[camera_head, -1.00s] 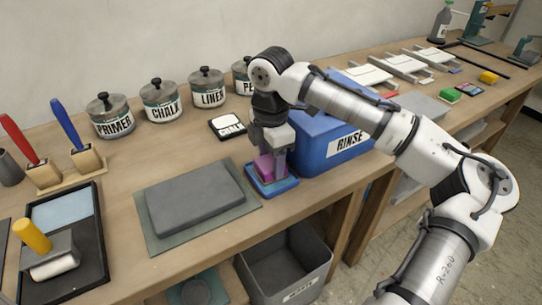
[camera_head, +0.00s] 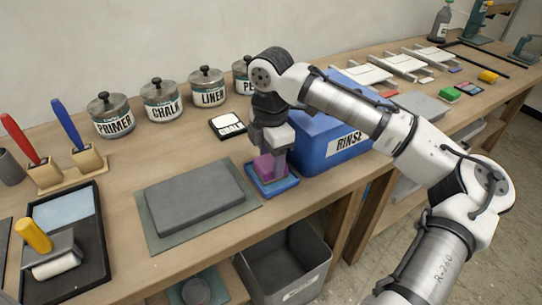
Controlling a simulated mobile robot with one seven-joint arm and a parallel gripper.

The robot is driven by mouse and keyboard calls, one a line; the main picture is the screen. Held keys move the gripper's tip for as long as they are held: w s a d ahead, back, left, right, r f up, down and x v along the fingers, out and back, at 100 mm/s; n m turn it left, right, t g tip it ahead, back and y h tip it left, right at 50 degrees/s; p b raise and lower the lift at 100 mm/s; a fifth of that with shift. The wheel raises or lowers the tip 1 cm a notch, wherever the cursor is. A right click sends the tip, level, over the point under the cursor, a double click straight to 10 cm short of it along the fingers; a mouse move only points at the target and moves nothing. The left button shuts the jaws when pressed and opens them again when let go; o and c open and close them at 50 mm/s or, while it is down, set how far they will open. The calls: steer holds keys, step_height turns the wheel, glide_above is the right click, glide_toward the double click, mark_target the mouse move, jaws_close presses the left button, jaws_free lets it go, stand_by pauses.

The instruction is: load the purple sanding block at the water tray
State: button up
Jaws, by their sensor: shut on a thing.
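The purple sanding block (camera_head: 264,167) is held in my gripper (camera_head: 270,158), which points down and is shut on it. The block is right over or in the small blue tray (camera_head: 281,190) at the table's front edge. I cannot tell whether the block touches the tray's bottom. The tray's rim shows on the front and right sides. Part of the block is hidden by my gripper.
A blue RINSE bin (camera_head: 325,145) stands close to the right of my gripper. A grey slab (camera_head: 195,200) on a green mat lies to the left. A scale (camera_head: 227,125) and lidded jars (camera_head: 160,100) stand behind. A grey bin (camera_head: 290,265) is below the edge.

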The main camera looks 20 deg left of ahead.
mark_target(271, 161)
step_height(271, 161, up, 7)
steer(key=p, duration=0.7)
steer(key=shift+f, duration=0.1)
stand_by(0.8)
